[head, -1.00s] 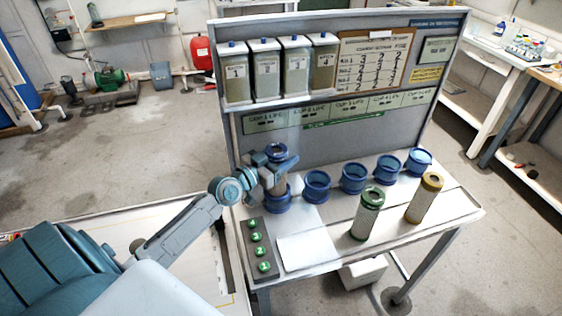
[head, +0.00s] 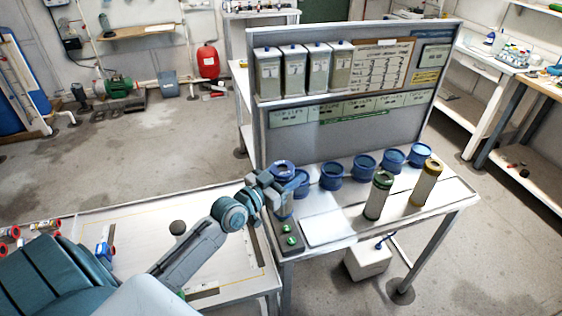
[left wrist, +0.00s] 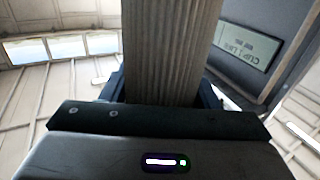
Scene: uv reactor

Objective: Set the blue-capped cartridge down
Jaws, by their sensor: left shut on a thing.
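The blue-capped cartridge is upright in my left gripper (head: 274,187), which is shut around its upper body. Its blue cap (head: 283,168) shows above the fingers in the head view. Its pleated grey-brown body (left wrist: 170,50) fills the middle of the left wrist view. In the head view its lower end is at the bench's left end, in front of the nearest blue cup (head: 301,184) and covering part of the green-numbered strip (head: 290,254). I cannot tell whether its bottom touches anything. My right gripper is not in view.
More blue cups (head: 331,177) run along the bench (head: 447,200). A green-capped cartridge (head: 378,197) and a yellow-capped cartridge (head: 426,184) stand in front of them. A white sheet (head: 326,229) lies right of the strip. A board with grey canisters (head: 293,72) rises behind.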

